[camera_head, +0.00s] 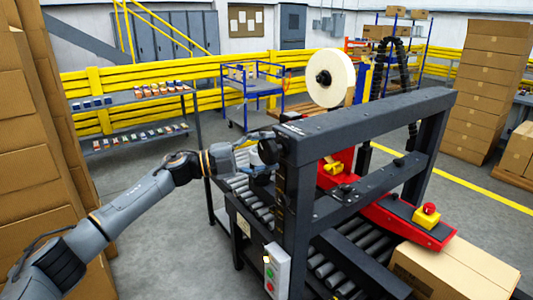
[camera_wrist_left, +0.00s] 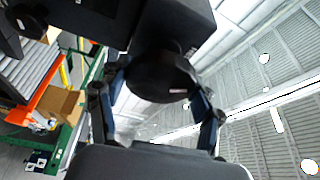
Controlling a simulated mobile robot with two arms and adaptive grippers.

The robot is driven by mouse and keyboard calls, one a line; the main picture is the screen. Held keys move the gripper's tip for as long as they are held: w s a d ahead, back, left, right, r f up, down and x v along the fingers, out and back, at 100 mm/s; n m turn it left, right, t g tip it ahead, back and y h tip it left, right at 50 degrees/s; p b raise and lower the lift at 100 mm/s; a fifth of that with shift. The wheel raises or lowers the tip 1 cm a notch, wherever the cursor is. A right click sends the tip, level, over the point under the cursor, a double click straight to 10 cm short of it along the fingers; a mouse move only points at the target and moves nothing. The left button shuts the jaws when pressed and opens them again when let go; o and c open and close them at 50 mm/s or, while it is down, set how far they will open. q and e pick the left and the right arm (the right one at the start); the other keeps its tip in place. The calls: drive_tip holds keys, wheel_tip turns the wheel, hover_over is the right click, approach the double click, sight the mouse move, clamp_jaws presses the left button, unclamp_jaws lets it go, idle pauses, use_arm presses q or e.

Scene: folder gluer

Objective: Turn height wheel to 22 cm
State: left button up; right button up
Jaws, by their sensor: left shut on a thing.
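The height wheel (camera_head: 268,150) is a dark round knob on the near left post of the black machine frame (camera_head: 360,121). In the left wrist view the wheel (camera_wrist_left: 162,77) shows as a black disc below a dark housing. My left gripper (camera_head: 260,166) is at the wheel, its arm coming in from the left. In the left wrist view its two fingers stand on either side of the wheel, and it is shut on the wheel. The height scale cannot be read. My right gripper is not in view.
A control box (camera_head: 277,270) with coloured buttons hangs low on the near post. A carton (camera_head: 455,272) lies at the machine's right end near a red arm (camera_head: 405,220). Stacked cartons (camera_head: 25,160) stand at left. Grey floor lies open between the shelf (camera_head: 135,97) and machine.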

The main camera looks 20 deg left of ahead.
use_arm(q)
drive_tip(key=m+g+y, duration=0.1)
drive_tip(key=m, duration=0.3)
drive_tip(key=shift+f+m+y, duration=0.1)
drive_tip(key=shift+m+y, duration=0.5)
drive_tip(key=shift+m, duration=0.6)
drive_tip(key=o, duration=1.2)
drive_tip(key=shift+d, duration=0.1)
drive_tip(key=shift+c, duration=0.2)
drive_tip(key=v, duration=1.2)
